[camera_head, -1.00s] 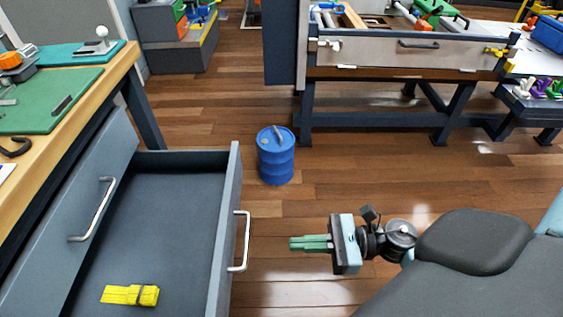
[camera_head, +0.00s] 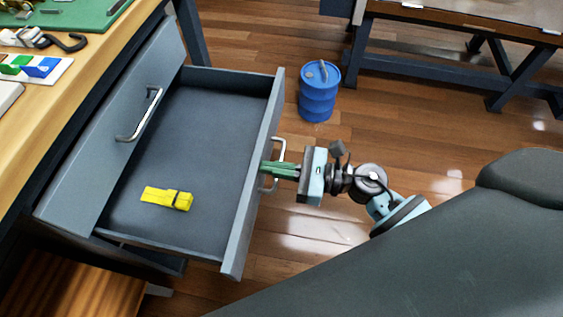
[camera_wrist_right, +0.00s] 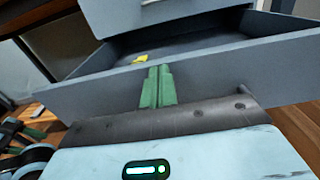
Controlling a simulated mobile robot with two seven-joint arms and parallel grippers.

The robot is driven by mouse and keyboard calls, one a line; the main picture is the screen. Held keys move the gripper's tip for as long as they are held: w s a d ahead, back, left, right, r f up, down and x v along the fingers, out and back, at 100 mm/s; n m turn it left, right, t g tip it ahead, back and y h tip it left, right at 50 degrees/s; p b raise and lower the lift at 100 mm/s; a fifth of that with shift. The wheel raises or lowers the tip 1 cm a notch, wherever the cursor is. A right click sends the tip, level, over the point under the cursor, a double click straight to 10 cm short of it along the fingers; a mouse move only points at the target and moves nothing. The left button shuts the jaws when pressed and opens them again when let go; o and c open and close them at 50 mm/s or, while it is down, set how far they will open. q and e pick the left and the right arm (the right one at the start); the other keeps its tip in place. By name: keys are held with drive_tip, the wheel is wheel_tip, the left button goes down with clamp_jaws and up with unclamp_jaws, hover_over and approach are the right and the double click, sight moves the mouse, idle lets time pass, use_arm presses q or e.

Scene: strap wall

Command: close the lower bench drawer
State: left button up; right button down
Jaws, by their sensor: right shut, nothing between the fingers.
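The lower bench drawer (camera_head: 250,190) is grey and stands pulled far out from the bench. It also shows in the right wrist view (camera_wrist_right: 90,94). A yellow folded strap (camera_head: 167,198) lies inside it. Its metal handle (camera_head: 281,148) is on the front panel. My right gripper (camera_head: 266,169) is shut and empty, its green fingertips at the drawer front by the handle. In the right wrist view the fingers (camera_wrist_right: 157,70) point at the front panel; I cannot tell whether they touch. Part of what looks like my left gripper (camera_wrist_right: 20,122) shows at the left edge there.
A shut upper drawer with a handle (camera_head: 140,115) is above the open one. The wooden bench top (camera_head: 60,95) holds small parts and a green mat (camera_head: 85,12). A blue drum (camera_head: 318,95) stands on the floor beyond the drawer. A second bench (camera_head: 450,35) is farther back.

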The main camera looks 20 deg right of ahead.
drive_tip(key=shift+a, duration=0.15)
drive_tip(key=b, duration=0.3)
hover_over(180, 168)
drive_tip(key=shift+s+d, duration=0.25)
drive_tip(key=shift+d, duration=0.05)
drive_tip(key=shift+w+a, duration=0.3)
drive_tip(key=shift+a, duration=0.05)
